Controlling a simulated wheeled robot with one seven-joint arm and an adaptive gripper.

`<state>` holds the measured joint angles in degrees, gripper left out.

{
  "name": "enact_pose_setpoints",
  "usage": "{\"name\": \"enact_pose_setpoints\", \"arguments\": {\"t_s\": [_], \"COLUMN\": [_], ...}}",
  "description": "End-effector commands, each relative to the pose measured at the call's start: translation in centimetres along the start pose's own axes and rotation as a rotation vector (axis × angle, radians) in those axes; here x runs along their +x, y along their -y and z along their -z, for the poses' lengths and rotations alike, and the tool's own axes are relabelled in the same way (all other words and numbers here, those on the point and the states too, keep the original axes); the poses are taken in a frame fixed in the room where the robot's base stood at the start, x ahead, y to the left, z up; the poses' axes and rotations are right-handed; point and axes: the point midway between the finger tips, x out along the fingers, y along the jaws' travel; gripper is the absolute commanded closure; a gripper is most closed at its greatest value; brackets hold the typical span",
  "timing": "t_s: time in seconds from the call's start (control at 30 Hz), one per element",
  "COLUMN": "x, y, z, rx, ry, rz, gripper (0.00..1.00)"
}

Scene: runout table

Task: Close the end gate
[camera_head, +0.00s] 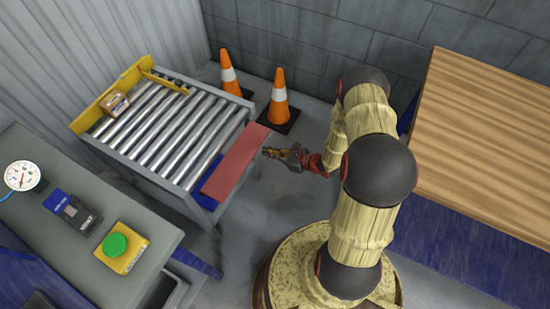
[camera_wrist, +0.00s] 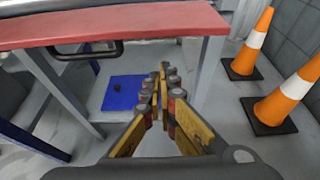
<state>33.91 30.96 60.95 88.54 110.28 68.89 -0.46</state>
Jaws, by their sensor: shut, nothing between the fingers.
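The end gate is a red panel (camera_head: 236,162) at the near right end of the roller table (camera_head: 160,120). It appears folded outward, lying about flat rather than standing up across the rollers. In the wrist view the red panel (camera_wrist: 120,24) crosses the top of the picture, with a dark bar handle (camera_wrist: 88,52) under its edge. My gripper (camera_head: 268,152) is just right of the panel's outer edge, apart from it as far as I can tell. In the wrist view my gripper (camera_wrist: 163,72) has its fingers together with nothing between them, pointing below the panel.
Two orange cones (camera_head: 279,98) stand on the floor behind the table. A small brown box (camera_head: 115,103) sits on the rollers by a yellow rail (camera_head: 110,95). A grey bench (camera_head: 70,235) with a green button (camera_head: 115,245) is at left, a wooden-topped table (camera_head: 490,130) at right.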

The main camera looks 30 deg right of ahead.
Motion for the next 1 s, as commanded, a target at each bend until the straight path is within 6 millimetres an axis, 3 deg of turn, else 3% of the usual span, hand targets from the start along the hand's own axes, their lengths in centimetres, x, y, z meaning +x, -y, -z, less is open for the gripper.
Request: {"name": "enact_pose_setpoints", "arguments": {"t_s": [0.3,1.0], "x": [-0.9,-1.7], "y": [0.0,0.6], "z": [-2.3,-3.1], "rx": [-0.002,-0.002], "ry": [-0.001,-0.070], "rz": [0.000,0.000], "gripper": [1.00,1.00]}}
